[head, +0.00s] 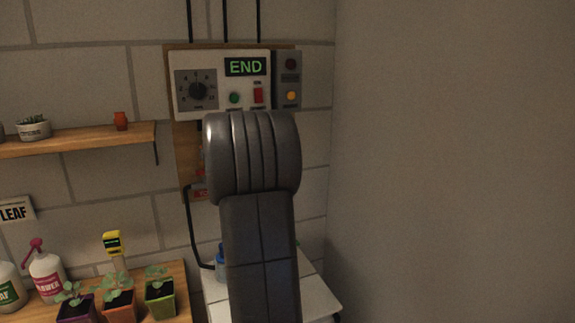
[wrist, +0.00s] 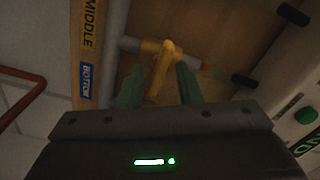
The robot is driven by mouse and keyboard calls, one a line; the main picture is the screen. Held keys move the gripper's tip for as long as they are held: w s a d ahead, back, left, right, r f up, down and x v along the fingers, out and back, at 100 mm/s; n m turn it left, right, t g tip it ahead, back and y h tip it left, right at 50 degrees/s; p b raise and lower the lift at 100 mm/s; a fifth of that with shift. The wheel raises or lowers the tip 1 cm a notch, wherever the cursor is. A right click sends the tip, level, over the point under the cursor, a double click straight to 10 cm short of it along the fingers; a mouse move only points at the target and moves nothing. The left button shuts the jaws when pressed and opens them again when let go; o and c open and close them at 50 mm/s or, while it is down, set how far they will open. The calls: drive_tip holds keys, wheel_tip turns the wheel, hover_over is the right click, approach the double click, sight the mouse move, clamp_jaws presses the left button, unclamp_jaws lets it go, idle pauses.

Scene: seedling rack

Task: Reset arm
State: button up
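My gripper (wrist: 160,80) shows in the wrist view as two green fingers standing apart. A yellow valve lever (wrist: 163,62) on a grey pipe lies between them in the picture, with a gap on either side. I cannot tell how deep the lever sits between the fingers. In the head view my dark arm rises in front of the wall and hides the gripper and the valve. Above the arm, a white control panel (head: 215,101) shows a green "END" display (head: 246,67), a dial, a green button and a red switch.
Beside the pipe are labels "MIDDLE" (wrist: 90,20) and "BOTTOM" (wrist: 86,82). A grey box (head: 288,80) has its amber lamp lit. At left are a wooden shelf (head: 85,138), bottles (head: 46,272) and potted seedlings (head: 118,301). A plain wall (head: 450,160) fills the right side.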

drive_tip(key=shift+r+n, duration=0.1)
drive_tip(key=shift+n, duration=1.3)
